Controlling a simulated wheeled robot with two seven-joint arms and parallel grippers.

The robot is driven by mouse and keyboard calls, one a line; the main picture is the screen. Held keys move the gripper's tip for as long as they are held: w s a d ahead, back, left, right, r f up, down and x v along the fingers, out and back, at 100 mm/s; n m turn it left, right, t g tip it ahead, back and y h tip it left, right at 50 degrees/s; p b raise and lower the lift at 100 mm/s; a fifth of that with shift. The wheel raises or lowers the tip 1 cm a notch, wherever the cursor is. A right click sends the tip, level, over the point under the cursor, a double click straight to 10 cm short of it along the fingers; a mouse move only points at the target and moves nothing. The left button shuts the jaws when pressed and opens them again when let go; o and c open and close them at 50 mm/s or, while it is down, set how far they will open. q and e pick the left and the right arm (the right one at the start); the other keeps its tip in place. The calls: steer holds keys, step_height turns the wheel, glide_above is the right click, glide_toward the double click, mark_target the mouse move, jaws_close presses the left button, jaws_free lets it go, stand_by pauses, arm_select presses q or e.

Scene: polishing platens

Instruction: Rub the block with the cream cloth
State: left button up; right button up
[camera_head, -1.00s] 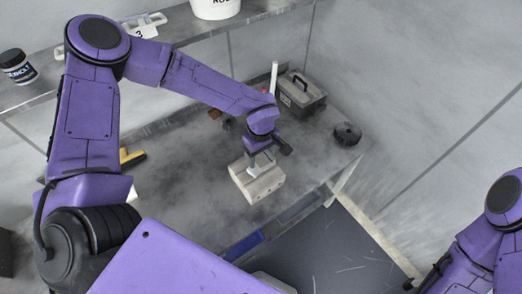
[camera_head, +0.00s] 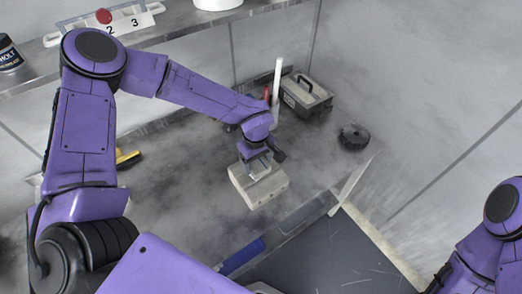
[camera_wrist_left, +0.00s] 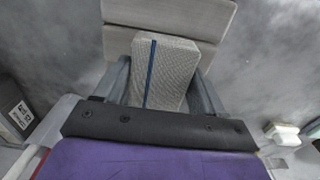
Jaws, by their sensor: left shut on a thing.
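The block (camera_head: 270,193) is a pale grey-beige block on the grey bench, under my left gripper. It also shows at the top of the left wrist view (camera_wrist_left: 185,17). My left gripper (camera_head: 258,163) is shut on the cloth (camera_wrist_left: 175,75), a folded, woven cream-grey piece with a dark blue stripe. The cloth sits between the two fingers and overlaps the block in the left wrist view. Whether it presses on the block or is just above it, I cannot tell. My right arm shows at the lower right of the head view; its gripper is out of sight.
A grey toolbox (camera_head: 305,95), a white upright stick (camera_head: 277,80) and a black round wheel (camera_head: 353,137) stand behind and right of the block. A yellow-edged tool (camera_head: 128,158) lies to the left. A blue item (camera_head: 242,256) is at the front edge.

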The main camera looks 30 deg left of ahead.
mark_target(263, 166)
arm_select(q)
steer(key=shift+w+a, duration=0.25)
steer(key=shift+a, duration=0.5)
steer(key=shift+d+f+b, duration=0.1)
steer(key=shift+f+b, duration=0.15)
steer(key=shift+b, duration=0.5)
steer(key=shift+s+d+r+p, duration=0.2)
steer(key=shift+d+p, duration=0.05)
steer(key=shift+d, duration=0.3)
steer(key=shift+s+d+r+p, duration=0.15)
steer(key=shift+s+d+p, duration=0.05)
steer(key=shift+d, duration=0.35)
steer(key=shift+s+d+f, duration=0.1)
steer(key=shift+s+d, duration=0.2)
steer(key=shift+d, duration=0.4)
step_height(263, 166, up, 2)
steer(key=shift+r+p, duration=0.15)
steer(key=shift+p, duration=0.85)
step_height(263, 166, up, 4)
steer(key=p, duration=0.4)
steer(key=shift+d, duration=0.1)
steer(key=shift+r+p, duration=0.85)
steer(key=shift+p, duration=0.3)
arm_select(e)
step_height(263, 166, up, 8)
steer(key=s, duration=0.1)
steer(key=shift+s+d+f, duration=0.2)
steer(key=shift+d+f, duration=0.05)
steer(key=shift+d, duration=0.05)
